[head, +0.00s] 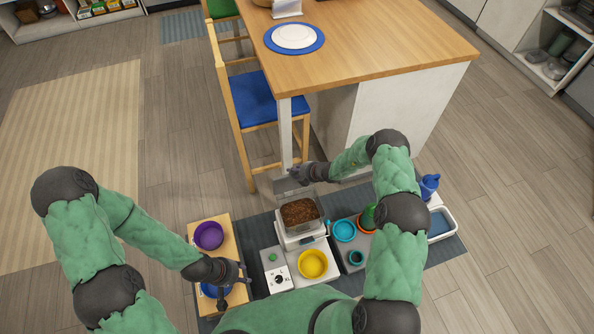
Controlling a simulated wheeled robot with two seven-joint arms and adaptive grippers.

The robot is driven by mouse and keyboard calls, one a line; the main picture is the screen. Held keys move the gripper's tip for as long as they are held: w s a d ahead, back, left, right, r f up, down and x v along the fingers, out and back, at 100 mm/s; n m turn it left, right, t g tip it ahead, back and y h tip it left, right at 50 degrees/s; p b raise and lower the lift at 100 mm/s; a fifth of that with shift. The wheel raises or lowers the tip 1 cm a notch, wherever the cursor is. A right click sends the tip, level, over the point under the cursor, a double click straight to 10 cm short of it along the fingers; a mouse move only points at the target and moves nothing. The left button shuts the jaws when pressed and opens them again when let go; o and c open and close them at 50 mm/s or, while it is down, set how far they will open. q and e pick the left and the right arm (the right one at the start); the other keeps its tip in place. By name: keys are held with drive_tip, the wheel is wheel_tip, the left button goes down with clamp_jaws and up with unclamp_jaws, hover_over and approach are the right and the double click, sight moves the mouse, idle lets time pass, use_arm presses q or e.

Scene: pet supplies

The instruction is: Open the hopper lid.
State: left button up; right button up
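The feeder's hopper (300,212) is a clear bin of brown kibble at the middle front in the head view, on a white base. A pale, see-through panel seems to stand at its far edge, but I cannot make out the lid's exact angle. My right gripper (297,175) reaches in from the right and is just beyond the hopper's far edge. I cannot tell if it touches the lid, and its fingers are too small to read. My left gripper (243,274) is at the left, over the wooden stand's right edge, away from the hopper. Its finger opening is unclear.
A yellow bowl (312,264) sits in front of the hopper, beside a white dial box (278,280). A purple bowl (209,235) and a blue bowl (214,290) are on the wooden stand (238,237). A teal bowl (344,230) is right of the hopper. A table (400,45) stands behind.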

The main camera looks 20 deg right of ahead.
drive_tip(key=shift+w+d+r, duration=0.1)
drive_tip(key=shift+w+r, duration=0.05)
idle(0.3)
drive_tip(key=v, duration=1.2)
idle(0.4)
